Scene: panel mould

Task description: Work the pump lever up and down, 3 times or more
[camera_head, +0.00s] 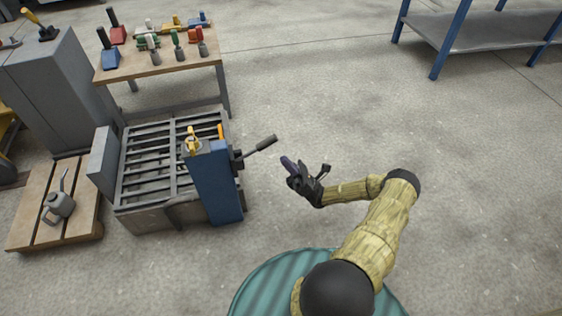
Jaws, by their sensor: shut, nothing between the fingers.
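The pump lever (258,146) is a dark rod with a thicker grip at its end. It sticks out to the right and slants upward from the side of a blue upright housing (217,188). My gripper (288,163) is dark, shut and empty. It is just right of the lever's grip end and a little lower in the picture, with a small gap of floor showing between them. It does not appear to touch the lever.
The housing stands against a grey slatted frame (150,160). A workbench (150,66) with several small tools is behind it. A pallet (28,222) bearing a grey oil can (59,206) is at left. A blue-legged shelf (500,32) is far right.

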